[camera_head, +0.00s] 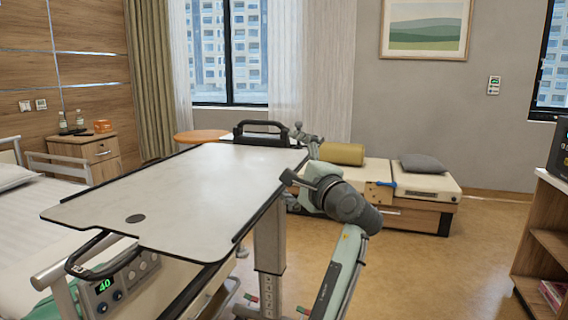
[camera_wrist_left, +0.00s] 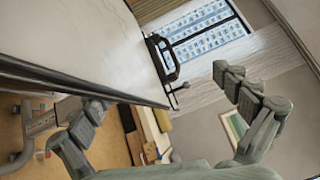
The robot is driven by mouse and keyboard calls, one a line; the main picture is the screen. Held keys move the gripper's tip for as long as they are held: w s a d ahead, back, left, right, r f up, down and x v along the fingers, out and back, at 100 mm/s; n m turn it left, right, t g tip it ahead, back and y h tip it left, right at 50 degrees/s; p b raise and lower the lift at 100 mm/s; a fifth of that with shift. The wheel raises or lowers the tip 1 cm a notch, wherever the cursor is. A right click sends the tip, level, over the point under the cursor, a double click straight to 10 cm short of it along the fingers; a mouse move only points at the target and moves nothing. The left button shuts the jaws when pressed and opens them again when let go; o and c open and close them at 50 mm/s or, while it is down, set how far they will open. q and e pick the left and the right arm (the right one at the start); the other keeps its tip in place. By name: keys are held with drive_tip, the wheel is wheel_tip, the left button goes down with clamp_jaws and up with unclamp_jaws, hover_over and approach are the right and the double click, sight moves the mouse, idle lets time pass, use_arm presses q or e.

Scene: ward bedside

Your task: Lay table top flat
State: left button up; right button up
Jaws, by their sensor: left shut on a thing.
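The table top (camera_head: 190,190) is a pale grey board with dark edges and a round dark spot near its near end. It looks close to level; I cannot tell whether a slight tilt is left. It also shows in the left wrist view (camera_wrist_left: 85,35). My left gripper (camera_head: 300,158) is at the board's far right corner, one finger above and one below. In the left wrist view my left gripper (camera_wrist_left: 162,95) has its fingers on either side of the board's edge. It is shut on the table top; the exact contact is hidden. My right gripper is out of view.
A black handle (camera_head: 262,133) stands at the far end and another handle (camera_head: 100,258) at the near end. The table's column (camera_head: 269,245) is below. A bed (camera_head: 35,215) lies left, a low bench (camera_head: 425,185) behind, a shelf (camera_head: 543,245) right. Open floor lies between.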

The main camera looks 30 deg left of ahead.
use_arm(q)
drive_tip(key=d, duration=0.1)
drive_tip(key=s+d+r, duration=0.2)
drive_tip(key=shift+s+d+r, duration=0.1)
drive_tip(key=shift+d+r, duration=0.15)
drive_tip(key=shift+d, duration=0.1)
drive_tip(key=shift+s+d+r, duration=0.35)
drive_tip(key=shift+s+d, duration=0.35)
drive_tip(key=shift+d, duration=0.1)
drive_tip(key=c, duration=1)
drive_tip(key=shift+f, duration=0.4)
drive_tip(key=shift+c, duration=0.7)
drive_tip(key=shift+p, duration=0.3)
drive_tip(key=shift+f, duration=0.1)
